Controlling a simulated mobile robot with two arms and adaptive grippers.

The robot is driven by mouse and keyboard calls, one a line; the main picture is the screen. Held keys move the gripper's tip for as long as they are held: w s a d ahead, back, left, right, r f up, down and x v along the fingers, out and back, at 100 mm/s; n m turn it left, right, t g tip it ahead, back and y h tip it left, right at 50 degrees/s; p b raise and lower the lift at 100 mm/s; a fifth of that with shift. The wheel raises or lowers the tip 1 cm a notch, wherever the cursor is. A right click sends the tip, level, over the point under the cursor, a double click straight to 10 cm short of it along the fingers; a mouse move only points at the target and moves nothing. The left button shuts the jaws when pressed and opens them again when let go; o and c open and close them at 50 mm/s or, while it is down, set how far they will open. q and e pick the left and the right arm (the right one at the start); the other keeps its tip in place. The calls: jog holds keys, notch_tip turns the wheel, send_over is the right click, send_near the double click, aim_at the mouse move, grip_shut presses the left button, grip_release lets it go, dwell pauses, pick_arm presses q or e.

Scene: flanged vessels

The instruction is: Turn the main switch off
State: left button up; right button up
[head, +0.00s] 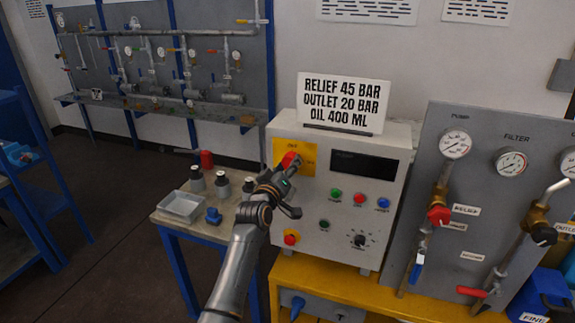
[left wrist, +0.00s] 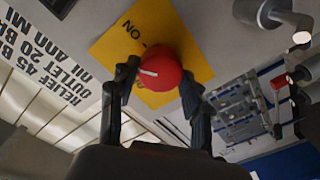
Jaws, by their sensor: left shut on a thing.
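The main switch is a red round knob (head: 290,160) on a yellow plate (head: 308,158) at the upper left of the grey control box (head: 285,128). In the left wrist view the red knob (left wrist: 161,70) fills the space between the fingers, and a white mark on it points to the left, away from the printed "ON" on the yellow plate (left wrist: 112,45). My left gripper (head: 284,178) is shut on the knob, with one finger on each side (left wrist: 157,85). The fingers and wrist hide part of the knob in the head view. My right gripper is not seen.
The box also carries a dark display (head: 364,165), coloured buttons, a dial (head: 358,241) and a lower red knob (head: 291,238). A sign (head: 342,103) stands on top. A side table with a tray (head: 181,206) and bottles is at left; a gauge panel (head: 485,195) at right.

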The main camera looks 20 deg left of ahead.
pick_arm(q)
jog(key=n+p, duration=0.1)
jog(key=n, duration=0.4)
jog(key=shift+n, duration=0.4)
jog(key=n+p, duration=0.1)
jog(key=n, duration=0.4)
jog(key=shift+f, duration=0.1)
jog(key=o, duration=1.1)
jog(key=shift+a, duration=0.1)
jog(key=shift+o, duration=0.2)
